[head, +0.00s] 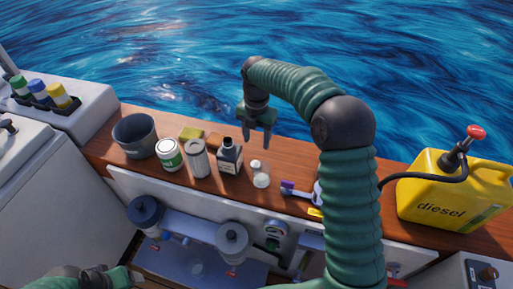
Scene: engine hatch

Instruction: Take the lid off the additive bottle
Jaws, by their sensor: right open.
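A dark bottle (229,158) with a pale label and a black top stands upright on the wooden ledge; it looks like the additive bottle, but its label is too small to read. Its lid (225,142) appears to be on. A small clear bottle (261,178) with a whitish top stands just to its right. My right gripper (257,143) points down with its fingers apart and empty, above and slightly right of the dark bottle, touching nothing that I can see. My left gripper (132,278) is low at the bottom left, partly cut off; its jaws are unclear.
A white can (169,156), a grey can (197,160) and a dark bucket (135,137) stand left of the bottle. A yellow diesel can (450,195) with a black hose stands right. Below the wooden ledge (400,240) is the open engine bay (190,260).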

